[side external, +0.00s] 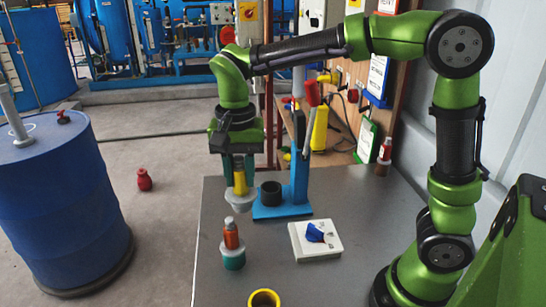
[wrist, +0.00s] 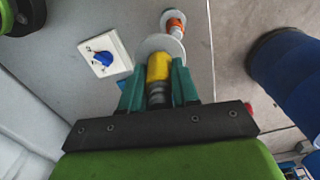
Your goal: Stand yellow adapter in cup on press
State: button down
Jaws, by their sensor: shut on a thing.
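My gripper (side external: 238,176) is shut on the yellow adapter (side external: 240,188), which hangs about upright with its pale grey flange at the bottom, above the table. In the wrist view the yellow adapter (wrist: 158,66) sits between the two green fingers of my gripper (wrist: 157,76), with the flange beyond the fingertips. The black cup (side external: 271,193) stands on the blue base of the press (side external: 298,165), just right of the adapter in the side view. The adapter is apart from the cup. The cup cannot be made out in the wrist view.
An orange piece with a pale flange and teal base (side external: 232,243) stands in front of the press. A white box with a blue knob (side external: 315,240) lies to its right. A yellow-rimmed round piece (side external: 263,298) is at the front.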

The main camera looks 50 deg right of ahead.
jog(key=w+d+r+m, duration=0.3)
jog(key=w+d, duration=0.1)
jog(key=d, duration=0.6)
jog(key=w+d+r+m, duration=0.2)
jog(key=w+d+m, duration=0.15)
jog(key=d, duration=0.65)
notch_tip(320, 180, down, 18)
jog(key=shift+w+r+n, duration=0.15)
jog(key=shift+w+n, duration=0.05)
jog(key=shift+n, duration=0.15)
jog(key=shift+f, duration=0.4)
jog(key=c, duration=0.8)
grip_release()
jog(key=shift+c, duration=0.2)
notch_tip(320, 180, up, 13)
